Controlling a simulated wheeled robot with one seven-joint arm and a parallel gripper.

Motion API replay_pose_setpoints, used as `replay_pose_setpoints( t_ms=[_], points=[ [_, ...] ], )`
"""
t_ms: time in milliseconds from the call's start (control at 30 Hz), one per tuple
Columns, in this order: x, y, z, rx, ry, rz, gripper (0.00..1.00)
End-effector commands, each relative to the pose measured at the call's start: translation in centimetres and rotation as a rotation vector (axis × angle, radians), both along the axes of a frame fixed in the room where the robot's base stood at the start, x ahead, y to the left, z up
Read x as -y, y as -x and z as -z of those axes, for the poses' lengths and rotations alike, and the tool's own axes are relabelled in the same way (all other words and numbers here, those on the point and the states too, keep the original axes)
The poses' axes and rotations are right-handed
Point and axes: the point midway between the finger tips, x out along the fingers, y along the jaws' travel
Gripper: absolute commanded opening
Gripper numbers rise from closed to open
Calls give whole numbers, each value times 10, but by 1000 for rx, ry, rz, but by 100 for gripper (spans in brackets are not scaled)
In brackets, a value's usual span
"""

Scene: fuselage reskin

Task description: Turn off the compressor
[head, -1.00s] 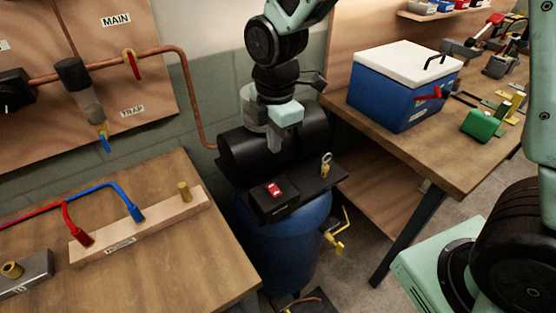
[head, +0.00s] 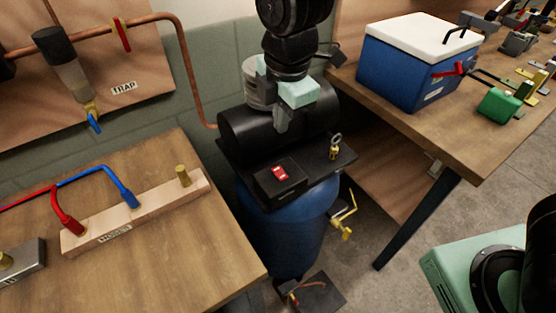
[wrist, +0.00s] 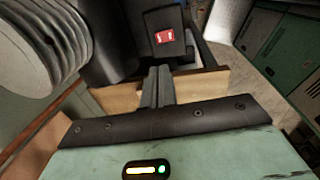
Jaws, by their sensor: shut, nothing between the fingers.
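The compressor (head: 285,240) has a blue upright tank with a black motor and a black top plate, standing between two benches. A black switch box (head: 279,179) with a red rocker switch (head: 280,172) sits on the front of the top plate. The red switch also shows in the wrist view (wrist: 165,37), beyond the fingertips. My gripper (head: 282,128) is above the compressor, behind the switch box and in front of the black motor. Its fingers also show in the wrist view (wrist: 157,72), together and empty. They appear apart from the switch.
A brass ring-pull valve (head: 334,147) stands right of the switch box. A yellow-handled valve (head: 342,228) sticks out from the tank's right side. The left bench holds a wooden hose block (head: 150,212). The right bench holds a blue cooler (head: 408,75).

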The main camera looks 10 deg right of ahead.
Motion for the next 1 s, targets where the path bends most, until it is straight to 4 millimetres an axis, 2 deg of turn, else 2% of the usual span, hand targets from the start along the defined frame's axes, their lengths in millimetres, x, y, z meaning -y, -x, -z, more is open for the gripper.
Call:
replay_pose_setpoints(
  t_ms=[167, 600, 800, 1000],
  points=[
    [0, -1, 24, -5, 5, 0, 0],
    [-4, -11, 108, -4, 5, 2, 0],
    [-5, -14, 129, -1, 3, 0, 0],
    [-6, -15, 136, -1, 1, 0, 0]
  ],
)
